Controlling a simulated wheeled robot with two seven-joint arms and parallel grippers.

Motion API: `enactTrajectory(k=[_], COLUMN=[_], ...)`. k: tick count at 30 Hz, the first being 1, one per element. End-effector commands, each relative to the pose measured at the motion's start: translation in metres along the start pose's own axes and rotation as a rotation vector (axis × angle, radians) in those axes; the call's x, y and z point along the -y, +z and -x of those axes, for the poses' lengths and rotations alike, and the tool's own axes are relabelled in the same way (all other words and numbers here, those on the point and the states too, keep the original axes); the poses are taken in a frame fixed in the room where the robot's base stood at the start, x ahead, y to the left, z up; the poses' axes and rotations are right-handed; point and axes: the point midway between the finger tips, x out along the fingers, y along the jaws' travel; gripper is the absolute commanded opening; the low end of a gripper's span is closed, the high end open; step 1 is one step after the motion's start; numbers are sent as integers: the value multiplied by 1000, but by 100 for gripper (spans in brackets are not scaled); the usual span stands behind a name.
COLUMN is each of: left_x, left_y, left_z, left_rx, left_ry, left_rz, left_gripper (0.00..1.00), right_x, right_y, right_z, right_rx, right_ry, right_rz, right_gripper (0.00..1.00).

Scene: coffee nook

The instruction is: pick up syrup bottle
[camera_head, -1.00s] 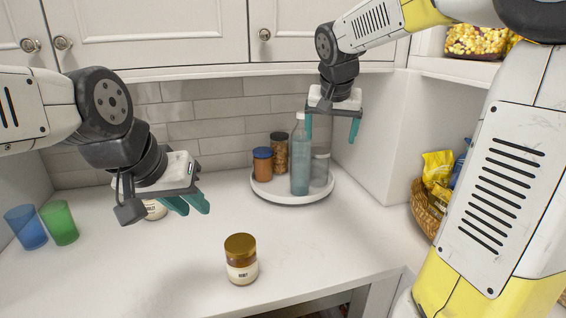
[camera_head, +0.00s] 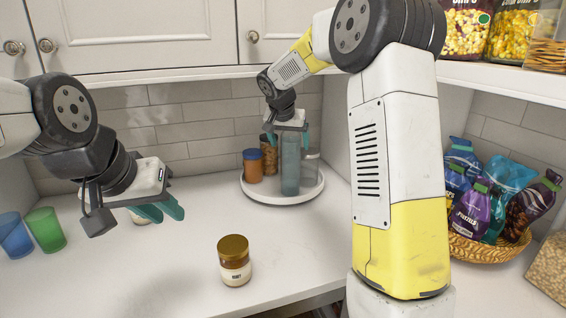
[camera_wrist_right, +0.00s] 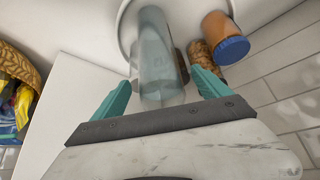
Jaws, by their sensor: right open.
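The syrup bottle, seemingly the tall blue-tinted clear bottle (camera_head: 290,168), stands upright on a round white tray (camera_head: 290,198) at the back of the counter. My right gripper (camera_head: 292,143) is open above the tray, over the bottle's upper part. In the right wrist view the bottle (camera_wrist_right: 155,50) lies between the two teal fingers of the right gripper (camera_wrist_right: 160,90), apart from both. The gripper hides the bottle's top in the head view. My left gripper (camera_head: 160,212) hangs over the left of the counter, far from the bottle; its finger gap is unclear.
On the tray, an orange jar with a blue lid (camera_head: 252,168), a brown-filled jar (camera_head: 269,155) and a clear jar (camera_head: 312,170) stand close to the bottle. A honey jar (camera_head: 234,262), green cup (camera_head: 46,230) and blue cup (camera_head: 14,236) stand on the counter. A snack basket (camera_head: 490,250) is right.

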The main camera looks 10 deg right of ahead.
Motion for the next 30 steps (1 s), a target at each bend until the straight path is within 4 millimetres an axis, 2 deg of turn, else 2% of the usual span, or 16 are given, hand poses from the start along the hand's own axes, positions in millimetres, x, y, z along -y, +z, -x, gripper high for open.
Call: enactTrajectory(k=[3,9,11,21,23,30], left_x=[0,0,0,0,0,0], left_y=[0,0,0,0,0,0], left_z=[0,0,0,0,0,0], left_rx=[0,0,0,0,0,0], left_ry=[0,0,0,0,0,0], left_rz=[0,0,0,0,0,0], left_gripper=[26,26,26,26,26,26], right_x=[-1,0,0,0,0,0], right_y=[0,-1,-1,0,0,-3], right_z=[-12,-13,-13,-13,-13,-10], right_rx=[-1,-1,-1,-1,-1,-7], right_ry=[0,0,0,0,-1,-4], right_rz=[0,0,0,0,0,-1], right_gripper=[87,87,77,10,0,0])
